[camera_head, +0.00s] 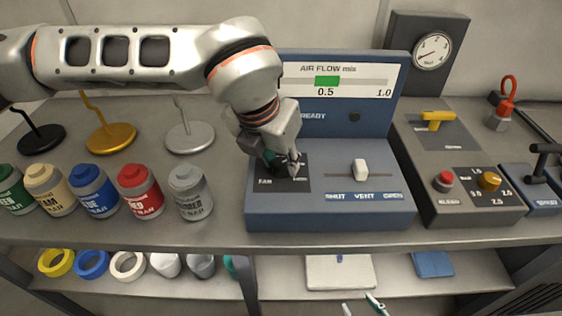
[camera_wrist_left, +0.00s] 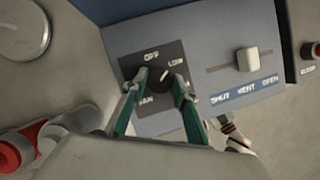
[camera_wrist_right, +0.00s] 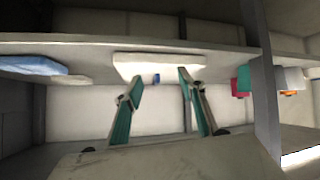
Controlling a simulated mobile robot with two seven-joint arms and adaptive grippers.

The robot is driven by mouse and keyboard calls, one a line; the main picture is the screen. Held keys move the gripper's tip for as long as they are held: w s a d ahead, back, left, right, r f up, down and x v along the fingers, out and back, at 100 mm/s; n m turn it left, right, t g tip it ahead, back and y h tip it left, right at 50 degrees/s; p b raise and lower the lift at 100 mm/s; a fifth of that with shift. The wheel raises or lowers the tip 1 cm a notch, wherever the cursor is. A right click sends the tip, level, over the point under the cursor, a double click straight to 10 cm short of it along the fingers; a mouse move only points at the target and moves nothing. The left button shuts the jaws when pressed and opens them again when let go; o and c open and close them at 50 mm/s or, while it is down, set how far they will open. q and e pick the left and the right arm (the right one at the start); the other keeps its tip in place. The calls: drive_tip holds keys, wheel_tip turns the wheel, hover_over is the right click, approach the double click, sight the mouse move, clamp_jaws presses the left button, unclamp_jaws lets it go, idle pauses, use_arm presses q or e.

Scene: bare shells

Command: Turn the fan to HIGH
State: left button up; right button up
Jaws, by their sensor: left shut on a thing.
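The fan knob (camera_wrist_left: 157,82) is a dark round knob on a dark plate (camera_wrist_left: 129,68) marked FAN, OFF and LOW, on the blue airflow console (camera_head: 330,217). Its light pointer mark tilts up and right, roughly toward LOW. No HIGH label can be read in the left wrist view. My left gripper (camera_wrist_left: 160,84) is shut on the knob, one finger on each side; in the head view the gripper (camera_head: 284,165) mostly hides it. My right gripper (camera_wrist_right: 157,82) is open and empty, low by the under-shelf; its tips show in the head view (camera_head: 362,305).
A white slider (camera_head: 360,170) marked SHUT, VENT, OPEN sits right of the knob. The display has a green bar (camera_head: 327,81) above 0.5. Several labelled jars (camera_head: 190,193) stand to the left. A grey panel (camera_head: 470,212) with a red button (camera_head: 444,181) stands to the right.

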use_arm(q)
drive_tip(key=shift+a+f+m+g+h, duration=0.15)
drive_tip(key=shift+m+g+h, duration=0.15)
drive_tip(key=shift+m, duration=0.6)
drive_tip(key=m+g, duration=0.1)
drive_tip(key=m, duration=0.2)
drive_tip(key=shift+w+m+h, duration=0.15)
drive_tip(key=shift+m+h, duration=0.25)
drive_tip(key=m, duration=0.2)
drive_tip(key=shift+r+m+g+h, duration=0.2)
drive_tip(key=shift+m+g+h, duration=0.1)
drive_tip(key=shift+g+h, duration=0.1)
drive_tip(key=m+g, duration=0.1)
drive_tip(key=m, duration=0.2)
drive_tip(key=shift+w, duration=0.15)
drive_tip(key=shift+m+g+p, duration=0.35)
drive_tip(key=shift+m+g, duration=0.25)
drive_tip(key=shift+m, duration=0.7)
drive_tip(key=o, duration=1.1)
